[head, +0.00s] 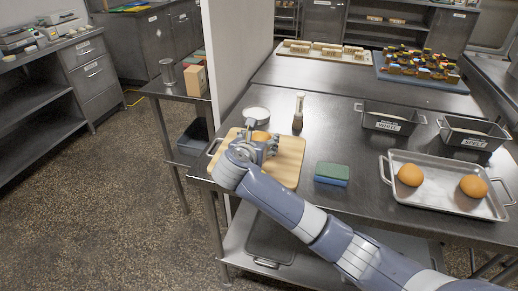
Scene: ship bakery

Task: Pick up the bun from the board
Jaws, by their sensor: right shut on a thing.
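A golden bun (261,136) is at the wooden board (289,161), partly hidden behind my right gripper. The board lies at the left end of the steel table. My right gripper (267,144) is over the board and shut on the bun. Whether the bun touches the board cannot be told. My left gripper is not in view.
A metal tray (441,202) with two buns stands at the right. A green and blue sponge (331,174) lies beside the board. A brush (298,112), a small bowl (256,116) and two dark tins (390,117) stand behind. A white partition (238,60) rises at the left.

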